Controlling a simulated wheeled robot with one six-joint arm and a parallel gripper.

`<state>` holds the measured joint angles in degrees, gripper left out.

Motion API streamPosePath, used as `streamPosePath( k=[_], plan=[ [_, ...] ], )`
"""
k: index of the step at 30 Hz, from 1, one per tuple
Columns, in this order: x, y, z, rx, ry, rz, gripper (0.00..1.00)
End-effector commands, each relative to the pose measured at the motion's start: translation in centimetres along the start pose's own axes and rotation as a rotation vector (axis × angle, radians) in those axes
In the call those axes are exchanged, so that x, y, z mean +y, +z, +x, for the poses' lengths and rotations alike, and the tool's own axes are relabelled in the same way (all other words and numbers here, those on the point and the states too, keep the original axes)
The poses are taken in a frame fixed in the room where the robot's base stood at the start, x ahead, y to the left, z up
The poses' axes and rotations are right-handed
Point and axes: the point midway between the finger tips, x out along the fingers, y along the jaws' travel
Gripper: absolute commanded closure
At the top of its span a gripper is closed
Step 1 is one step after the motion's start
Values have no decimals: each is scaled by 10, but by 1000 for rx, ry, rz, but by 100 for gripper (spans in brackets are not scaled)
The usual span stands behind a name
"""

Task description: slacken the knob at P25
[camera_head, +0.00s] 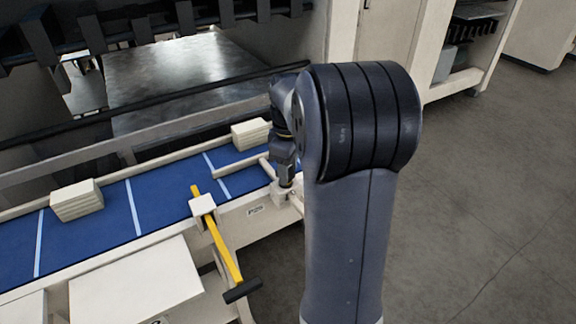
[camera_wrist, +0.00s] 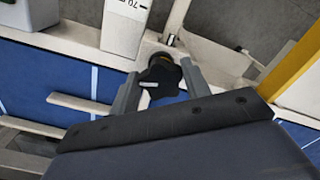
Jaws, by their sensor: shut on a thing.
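A dark lobed knob (camera_wrist: 158,80) with a short white mark sits between the two grey fingers of my gripper (camera_wrist: 160,84) in the wrist view. My gripper is shut on it, one finger at each side. In the head view my gripper (camera_head: 285,182) reaches down to the near rail at the right end of the blue belt. The knob is hidden there by the gripper. A small label (camera_head: 255,210) is on the rail's front face, too small to read.
The blue belt (camera_head: 107,213) carries pale stacks (camera_head: 77,200) (camera_head: 251,134). A yellow bar (camera_head: 226,252) with a black handle (camera_head: 243,290) crosses the near rail left of my gripper. A cream block (camera_wrist: 124,26) with printed marks stands beside the knob. Open floor (camera_head: 480,190) lies at right.

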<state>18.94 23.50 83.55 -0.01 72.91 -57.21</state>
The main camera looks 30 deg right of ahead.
Motion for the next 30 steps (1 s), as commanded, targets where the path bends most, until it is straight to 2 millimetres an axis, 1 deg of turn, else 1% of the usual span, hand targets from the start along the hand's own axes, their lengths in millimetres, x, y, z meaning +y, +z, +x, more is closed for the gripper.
streamPosePath(
  k=[1,9,25,26,30],
  plan=[
    [-2,1,4,-7,-11,-24,78],
    [-1,1,4,-6,-11,-112,78],
    [-1,1,5,-6,-11,-131,78],
    [-1,1,5,-6,-11,-131,53],
    [-1,1,3,-4,-8,-131,42]
  ],
)
